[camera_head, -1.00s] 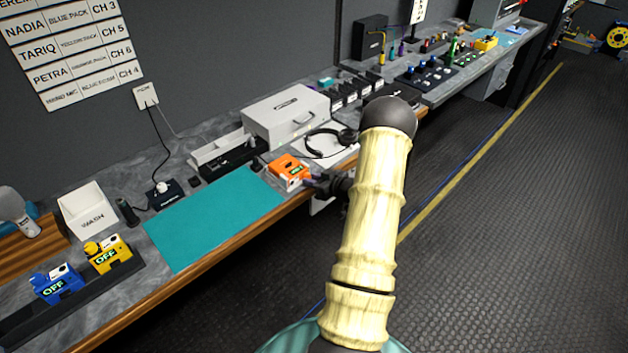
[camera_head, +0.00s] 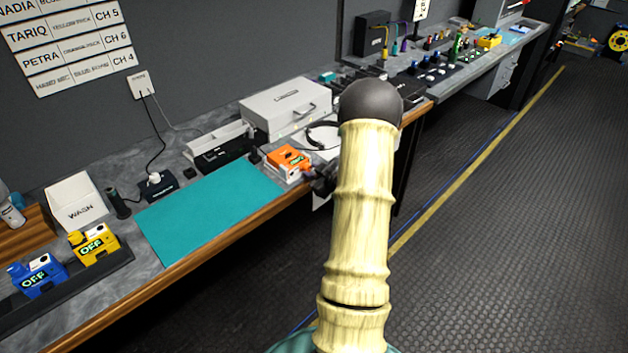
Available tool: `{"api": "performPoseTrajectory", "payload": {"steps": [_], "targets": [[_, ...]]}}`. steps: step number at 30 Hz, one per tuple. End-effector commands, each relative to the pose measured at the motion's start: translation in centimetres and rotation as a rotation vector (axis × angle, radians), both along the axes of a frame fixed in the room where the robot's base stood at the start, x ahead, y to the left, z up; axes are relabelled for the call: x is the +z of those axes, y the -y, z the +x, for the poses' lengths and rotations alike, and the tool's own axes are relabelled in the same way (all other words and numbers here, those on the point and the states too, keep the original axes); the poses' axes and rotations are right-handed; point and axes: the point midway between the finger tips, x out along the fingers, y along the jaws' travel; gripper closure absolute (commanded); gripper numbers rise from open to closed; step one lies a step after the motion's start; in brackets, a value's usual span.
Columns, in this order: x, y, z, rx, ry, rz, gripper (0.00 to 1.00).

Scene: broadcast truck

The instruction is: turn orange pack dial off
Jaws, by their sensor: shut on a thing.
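The orange pack (camera_head: 289,160) sits on the counter just past the right end of the teal mat, with a small green display on its front face. My gripper (camera_head: 312,174) is at the pack's right front side, touching it and closed on its dial. My pale arm hides part of the area to the right. The dial itself is too small and covered to read its setting. A yellow pack (camera_head: 95,245) and a blue pack (camera_head: 38,276), both showing OFF, stand in a dark rack at the lower left.
The teal mat (camera_head: 205,215) is bare. A white case (camera_head: 285,108) and a headset (camera_head: 322,135) lie behind the orange pack. A white bin marked WASH (camera_head: 76,205) stands at left. The dark floor right of the counter is clear.

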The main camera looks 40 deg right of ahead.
Motion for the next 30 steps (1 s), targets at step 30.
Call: {"api": "performPoseTrajectory", "payload": {"steps": [30], "targets": [[-0.10,-0.29,0.08,0.003,0.017,-0.228,0.63]]}}
